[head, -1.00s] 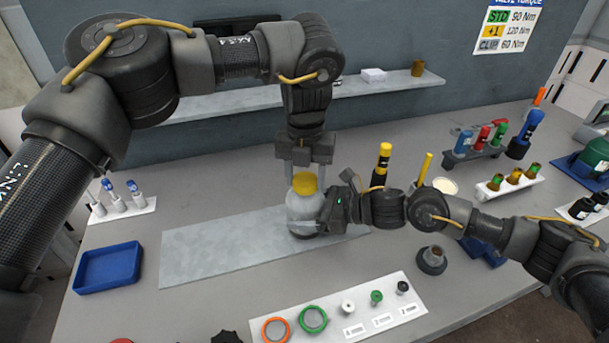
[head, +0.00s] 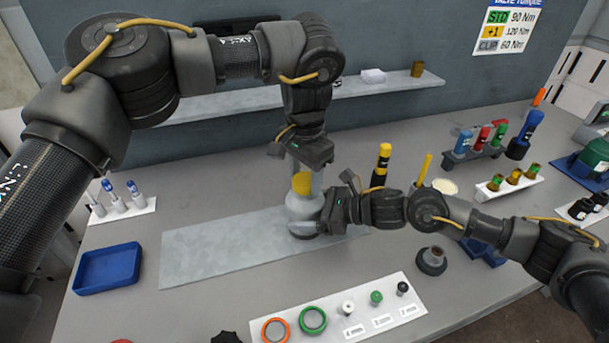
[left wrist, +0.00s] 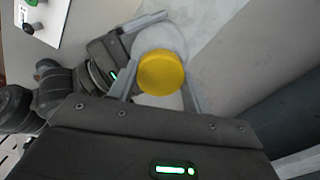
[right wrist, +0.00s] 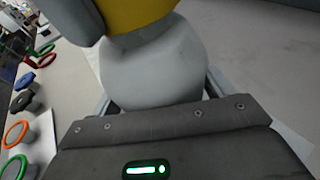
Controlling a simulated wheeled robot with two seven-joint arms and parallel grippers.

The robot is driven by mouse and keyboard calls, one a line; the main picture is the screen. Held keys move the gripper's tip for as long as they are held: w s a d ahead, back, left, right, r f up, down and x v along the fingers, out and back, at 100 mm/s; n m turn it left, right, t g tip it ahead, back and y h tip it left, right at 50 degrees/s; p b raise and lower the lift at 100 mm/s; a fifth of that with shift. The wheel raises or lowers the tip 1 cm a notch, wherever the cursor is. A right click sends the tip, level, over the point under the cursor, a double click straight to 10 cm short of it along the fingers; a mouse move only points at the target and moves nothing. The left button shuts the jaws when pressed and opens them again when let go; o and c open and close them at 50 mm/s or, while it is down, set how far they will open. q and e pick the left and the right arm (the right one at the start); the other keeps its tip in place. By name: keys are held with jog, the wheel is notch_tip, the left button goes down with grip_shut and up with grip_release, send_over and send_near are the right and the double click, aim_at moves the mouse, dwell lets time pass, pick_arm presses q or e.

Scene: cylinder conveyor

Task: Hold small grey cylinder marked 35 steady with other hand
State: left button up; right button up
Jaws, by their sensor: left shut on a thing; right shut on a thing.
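The small grey cylinder (head: 301,207) stands upright on the pale grey mat (head: 215,252), with a yellow cap (head: 301,184) on top. No 35 marking is readable. My left gripper (head: 304,183) comes from above and is shut on the yellow cap, its fingers on either side. The cap shows in the left wrist view (left wrist: 161,74). My right gripper (head: 312,212) comes from the right and is shut around the cylinder body, which fills the middle of the right wrist view (right wrist: 155,70).
A white strip (head: 375,316) with rings and small knobs lies at the front. A blue tray (head: 108,270) is at the left. A yellow-black tool (head: 381,165) and a dark round holder (head: 431,261) stand right of the cylinder, near my right arm. The mat's left part is clear.

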pick_arm(q)
jog(key=n, duration=1.1)
jog(key=shift+n, duration=0.3)
jog(key=o, duration=1.1)
